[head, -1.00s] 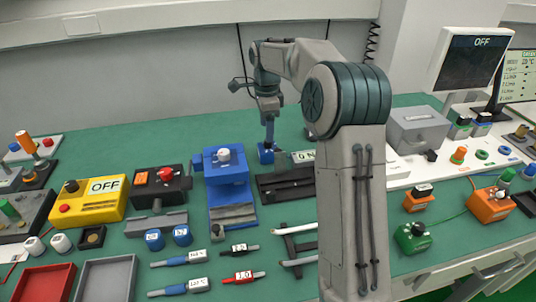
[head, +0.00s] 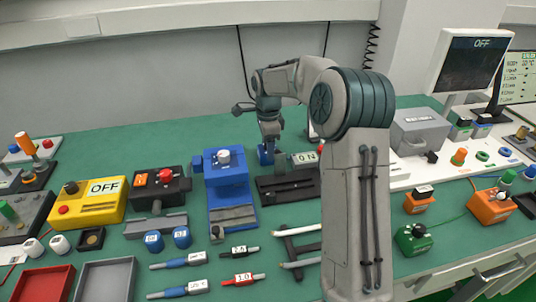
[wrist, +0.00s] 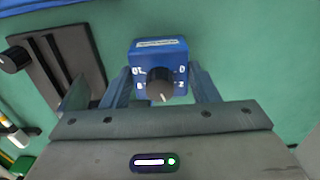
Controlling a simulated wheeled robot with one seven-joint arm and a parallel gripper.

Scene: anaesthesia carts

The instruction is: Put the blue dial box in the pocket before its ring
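The blue dial box (wrist: 147,51) stands on the green bench in the wrist view, its black dial (wrist: 160,83) and white marks facing the camera. In the head view it is a small blue block (head: 265,155) below my gripper (head: 268,150), partly covered. My gripper (wrist: 160,88) is open, with one finger on each side of the box; whether they touch it I cannot tell. I cannot make out the pocket.
A black slotted rail (head: 285,188) lies close to the box, also in the wrist view (wrist: 75,70). A grey box (head: 420,130) stands on the right. Green bench behind is clear.

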